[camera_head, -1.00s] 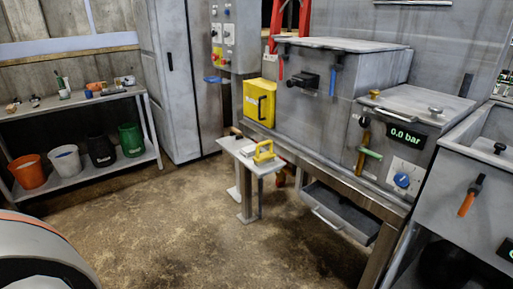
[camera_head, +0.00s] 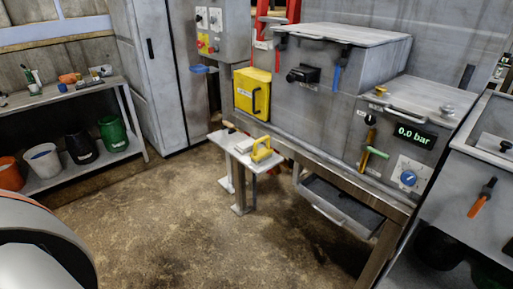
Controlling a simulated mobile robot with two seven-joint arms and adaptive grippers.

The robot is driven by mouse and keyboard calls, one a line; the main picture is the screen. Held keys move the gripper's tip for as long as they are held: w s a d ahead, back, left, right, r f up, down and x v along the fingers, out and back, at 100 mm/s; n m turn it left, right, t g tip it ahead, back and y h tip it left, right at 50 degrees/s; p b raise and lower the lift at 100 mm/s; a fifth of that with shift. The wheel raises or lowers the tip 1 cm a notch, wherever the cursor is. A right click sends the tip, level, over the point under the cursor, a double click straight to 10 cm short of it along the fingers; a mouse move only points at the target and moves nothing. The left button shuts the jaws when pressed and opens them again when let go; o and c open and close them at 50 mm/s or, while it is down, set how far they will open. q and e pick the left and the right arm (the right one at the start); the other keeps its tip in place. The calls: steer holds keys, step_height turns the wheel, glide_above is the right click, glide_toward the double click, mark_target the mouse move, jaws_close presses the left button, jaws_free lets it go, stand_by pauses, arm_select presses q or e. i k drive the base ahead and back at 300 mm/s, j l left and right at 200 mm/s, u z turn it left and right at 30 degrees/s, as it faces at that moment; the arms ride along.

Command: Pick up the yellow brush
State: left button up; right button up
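A small yellow brush-like object with a raised handle (camera_head: 261,149) rests on a small pale side table (camera_head: 256,167) in front of the compactor bench. Its underside is hard to make out at this size. Beside it on the same table lie a light block (camera_head: 243,145) and a small dark-and-brown item (camera_head: 230,127), too small to tell clearly. Neither of my grippers shows in the view.
The grey compactor (camera_head: 310,95) with a yellow box (camera_head: 252,92) stands behind the table. An open drawer (camera_head: 338,205) juts out below the bench. A shelf (camera_head: 95,167) with buckets stands at left. The floor (camera_head: 165,220) between is clear.

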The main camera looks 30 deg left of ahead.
mark_target(258, 156)
steer(key=i+j, duration=0.15)
steer(key=j, duration=0.25)
steer(key=i+j, duration=0.15)
steer(key=j, duration=0.25)
steer(key=i+j, duration=0.15)
steer(key=j, duration=0.25)
steer(key=i+j+z, duration=0.1)
steer(key=j, duration=0.3)
steer(key=i+j, duration=0.15)
steer(key=j, duration=0.3)
steer(key=i+j, duration=0.15)
steer(key=j, duration=0.25)
steer(key=i+j, duration=0.15)
steer(key=j, duration=0.25)
